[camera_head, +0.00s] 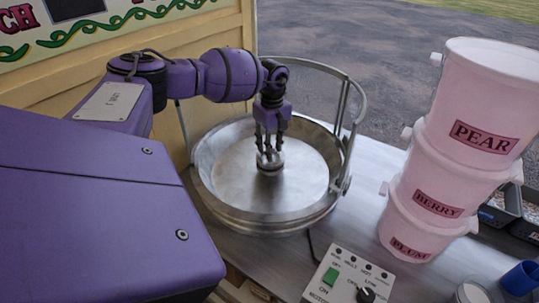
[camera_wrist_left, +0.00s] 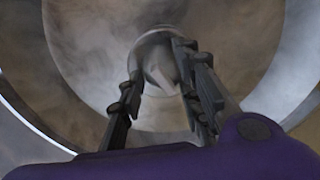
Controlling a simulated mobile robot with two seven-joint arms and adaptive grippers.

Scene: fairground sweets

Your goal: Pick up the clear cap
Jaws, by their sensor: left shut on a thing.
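The clear cap (camera_wrist_left: 158,68) shows as a pale, see-through piece between my finger pads in the left wrist view. It sits at the centre of the wide metal bowl, at the small round spinner head (camera_head: 269,166). My left gripper (camera_head: 269,150) points straight down into the bowl, shut on the cap. In the left wrist view its two dark fingers (camera_wrist_left: 158,62) stand on either side of the cap. The fingers hide part of the cap, and I cannot tell whether it is clear of the head. My right gripper is not in view.
The metal bowl (camera_head: 212,192) has a raised rail (camera_head: 330,70) behind and at right. A control box (camera_head: 345,277) stands in front. Stacked pink buckets labelled PEAR (camera_head: 484,105), BERRY and PLUM stand at right. A blue cup (camera_head: 521,277) is at front right.

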